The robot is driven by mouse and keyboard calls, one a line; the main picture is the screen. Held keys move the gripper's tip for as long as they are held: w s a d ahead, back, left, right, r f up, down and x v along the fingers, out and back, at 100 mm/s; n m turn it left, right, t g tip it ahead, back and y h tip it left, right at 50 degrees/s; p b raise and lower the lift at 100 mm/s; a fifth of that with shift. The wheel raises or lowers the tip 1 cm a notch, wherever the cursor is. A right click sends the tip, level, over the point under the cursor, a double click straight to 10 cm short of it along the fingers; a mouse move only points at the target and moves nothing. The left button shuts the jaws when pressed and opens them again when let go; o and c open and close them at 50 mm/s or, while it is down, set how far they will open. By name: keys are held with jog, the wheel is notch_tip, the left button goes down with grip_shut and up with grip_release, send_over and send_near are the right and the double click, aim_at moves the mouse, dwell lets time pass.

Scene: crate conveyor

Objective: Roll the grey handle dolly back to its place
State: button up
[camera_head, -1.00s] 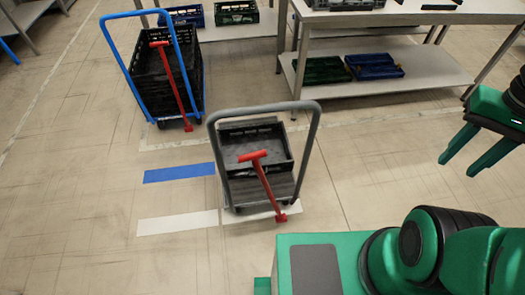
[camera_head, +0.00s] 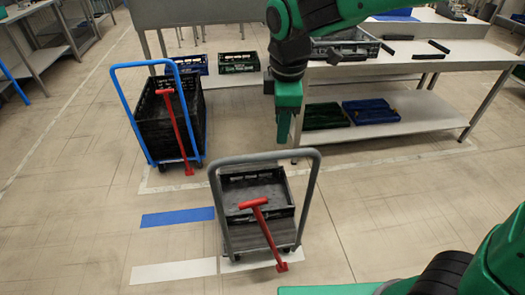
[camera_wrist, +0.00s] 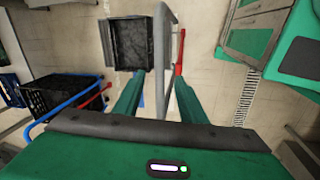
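The grey handle dolly (camera_head: 316,185) stands on the floor in the middle of the head view, with one black crate (camera_head: 225,195) on it and a red T-shaped bar (camera_head: 266,232) at its handle side. My gripper (camera_head: 284,138) points down above and behind the handle's top bar in the head view. In the wrist view my gripper (camera_wrist: 158,104) is open, its two green fingers apart. The grey handle (camera_wrist: 160,60) shows in line with the gap between them; nothing is visibly gripped. The crate also shows in the wrist view (camera_wrist: 105,45).
A blue-handled dolly (camera_head: 130,110) with stacked black crates stands back left. A blue floor stripe (camera_head: 178,217) and a white stripe (camera_head: 173,271) lie left of the grey dolly. Tables (camera_head: 400,130) with crates stand behind. Floor to the right is clear.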

aim_at(262, 155)
jog(key=shift+n, duration=0.9)
jog(key=a+f, duration=0.1)
jog(key=f, duration=0.2)
jog(key=w+a+f, duration=0.1)
jog(key=a+f, duration=0.1)
jog(key=f, duration=0.2)
jog(key=a+f, duration=0.1)
jog(key=f, duration=0.2)
jog(key=shift+w+a+f, duration=0.25)
jog(key=shift+f, duration=0.15)
grip_shut()
